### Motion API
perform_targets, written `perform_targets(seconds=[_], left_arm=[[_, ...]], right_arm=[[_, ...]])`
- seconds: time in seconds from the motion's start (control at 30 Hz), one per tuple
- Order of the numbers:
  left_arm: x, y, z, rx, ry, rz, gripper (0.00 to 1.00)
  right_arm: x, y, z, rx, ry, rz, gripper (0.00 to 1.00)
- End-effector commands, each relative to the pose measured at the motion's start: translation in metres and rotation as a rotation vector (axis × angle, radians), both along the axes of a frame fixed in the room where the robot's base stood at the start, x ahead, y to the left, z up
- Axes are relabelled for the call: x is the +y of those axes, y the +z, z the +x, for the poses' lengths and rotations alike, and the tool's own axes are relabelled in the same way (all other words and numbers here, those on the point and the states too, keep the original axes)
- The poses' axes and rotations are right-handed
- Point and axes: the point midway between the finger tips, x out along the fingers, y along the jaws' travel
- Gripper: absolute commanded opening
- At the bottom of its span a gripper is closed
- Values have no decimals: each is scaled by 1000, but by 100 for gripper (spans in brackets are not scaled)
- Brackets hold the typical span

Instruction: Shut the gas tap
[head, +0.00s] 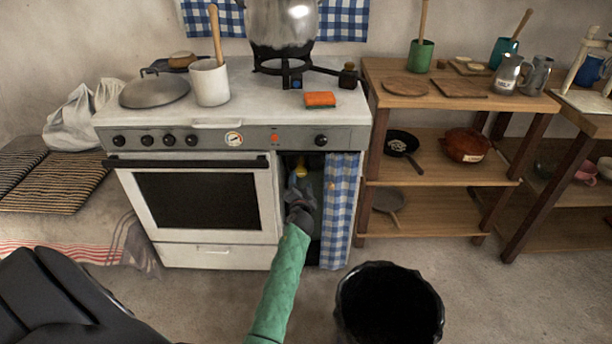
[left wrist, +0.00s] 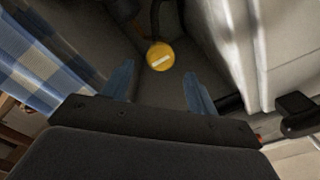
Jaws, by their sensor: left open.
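The gas tap is a round yellow knob with a pale bar across its face, inside the dark open compartment at the stove's right. It shows in the head view (head: 300,170) and in the left wrist view (left wrist: 160,57), with a dark hose or pipe above it. My left gripper (head: 297,188) reaches into the compartment just below the tap. In the left wrist view its two blue fingers (left wrist: 160,84) are apart with nothing between them, and the tap lies ahead of the gap, apart from both. My right gripper is not in view.
A blue checked curtain (head: 342,210) hangs at the compartment's right side. The white oven (head: 150,250) borders its left. A black bin (head: 388,270) stands on the floor in front, to the right. Wooden shelves (head: 440,210) stand right of the stove.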

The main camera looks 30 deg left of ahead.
Motion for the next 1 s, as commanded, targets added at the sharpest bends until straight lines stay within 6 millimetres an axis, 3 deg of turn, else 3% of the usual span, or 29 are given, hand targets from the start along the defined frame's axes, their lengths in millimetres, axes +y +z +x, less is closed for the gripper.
perform_targets(seconds=[0.4, 0.83, 0.87, 1.0], left_arm=[[29, 0, 48, 1, 0, -1, 59], [34, 0, 56, 1, 0, -2, 59], [34, 0, 56, 1, 0, -2, 57], [34, 0, 56, 1, 0, -2, 29]], right_arm=[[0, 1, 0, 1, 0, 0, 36], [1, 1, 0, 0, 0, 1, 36], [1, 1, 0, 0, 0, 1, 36], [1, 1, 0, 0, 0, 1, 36]])
